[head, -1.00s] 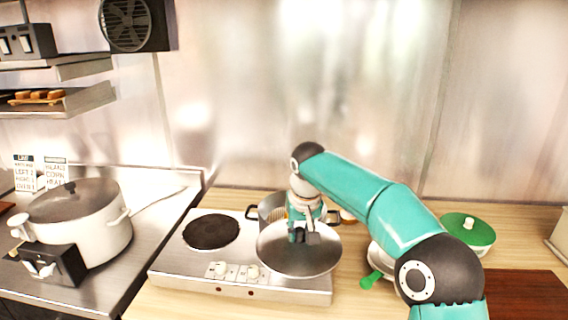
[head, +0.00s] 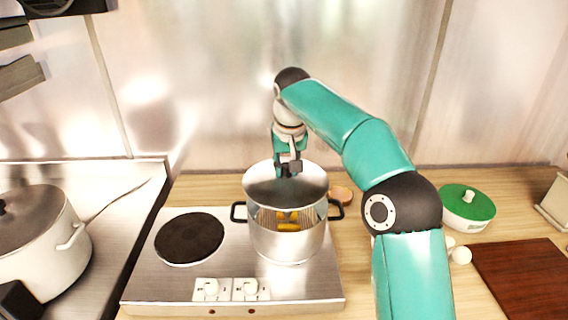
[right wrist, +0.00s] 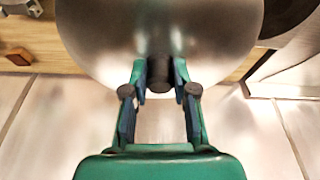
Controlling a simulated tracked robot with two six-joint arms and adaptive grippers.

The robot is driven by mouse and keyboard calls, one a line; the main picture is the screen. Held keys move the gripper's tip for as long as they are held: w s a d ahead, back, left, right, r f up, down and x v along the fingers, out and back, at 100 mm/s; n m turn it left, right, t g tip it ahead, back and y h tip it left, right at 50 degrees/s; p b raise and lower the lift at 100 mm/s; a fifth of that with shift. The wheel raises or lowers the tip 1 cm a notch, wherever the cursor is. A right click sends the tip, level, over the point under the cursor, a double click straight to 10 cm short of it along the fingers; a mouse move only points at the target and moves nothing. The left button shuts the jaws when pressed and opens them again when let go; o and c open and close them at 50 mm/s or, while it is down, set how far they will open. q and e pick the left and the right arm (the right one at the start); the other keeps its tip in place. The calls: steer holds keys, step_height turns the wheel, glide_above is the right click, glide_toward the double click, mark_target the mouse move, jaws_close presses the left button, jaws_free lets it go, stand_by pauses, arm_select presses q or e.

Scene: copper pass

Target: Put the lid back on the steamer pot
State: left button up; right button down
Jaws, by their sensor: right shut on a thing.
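The steamer pot (head: 288,245) is a steel pot with two black side handles on the hotplate's right side. Yellow pieces (head: 288,226) show inside through its open front part. The steel lid (head: 262,187) hangs above the pot and hides the back of its opening; it looks apart from the rim. My right gripper (head: 288,168) is shut on the lid's black knob. The right wrist view shows its fingers (right wrist: 160,80) on both sides of the knob, with the lid (right wrist: 100,30) beyond. My left gripper is not in view.
The hotplate (head: 150,285) has a bare dark burner (head: 189,238) at left. A large pale pot (head: 40,245) stands on the left counter. At right are a green-lidded bowl (head: 467,205), a brown board (head: 530,275) and small white round things (head: 460,256). A brownish round item (head: 342,195) lies behind the pot.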

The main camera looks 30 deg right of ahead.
mark_target(289, 179)
steer(key=shift+s+d+f, duration=0.1)
steer(key=shift+s+f, duration=0.05)
steer(key=shift+f, duration=0.2)
step_height(289, 179, down, 3)
steer(key=b, duration=0.3)
steer(key=shift+f, duration=0.1)
steer(key=shift+f+b, duration=0.6)
steer(key=shift+f, duration=0.2)
steer(key=shift+s+r, duration=0.15)
stand_by(0.4)
steer(key=shift+f+p, duration=0.2)
steer(key=shift+p, duration=0.15)
stand_by(0.6)
stand_by(0.6)
stand_by(0.3)
steer(key=shift+c, duration=1.8)
jaws_free()
